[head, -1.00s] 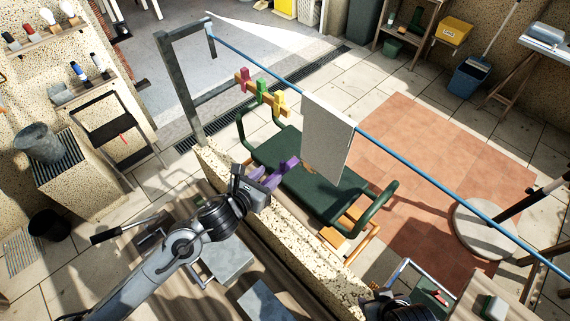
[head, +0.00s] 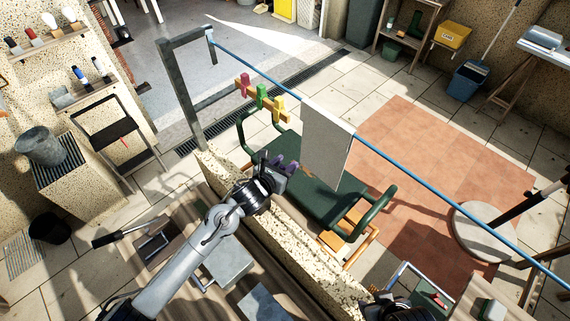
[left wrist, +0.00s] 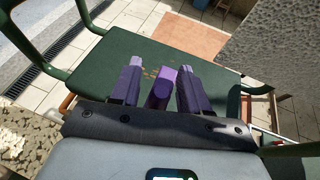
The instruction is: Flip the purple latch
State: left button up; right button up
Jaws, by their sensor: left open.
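The purple latch (left wrist: 160,90) is a bright purple bar seen in the left wrist view between my two darker purple-tinted fingers. My left gripper (left wrist: 160,80) is open, with one finger on each side of the latch and a narrow gap visible at each side. In the head view my left gripper (head: 280,165) is over the speckled low wall, at the edge of the green seat. There the latch is mostly hidden by the gripper, and I cannot tell how it is tilted. My right gripper's fingers do not show.
Pink, green and yellow pegs (head: 261,98) sit on a wooden bar beyond my left gripper. A green bench (head: 320,195) lies behind the speckled wall (head: 290,240). A grey cloth (head: 327,143) hangs on the blue rail (head: 420,180) to the right.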

pick_arm(q)
grip_shut()
dwell(0.3)
dwell(0.3)
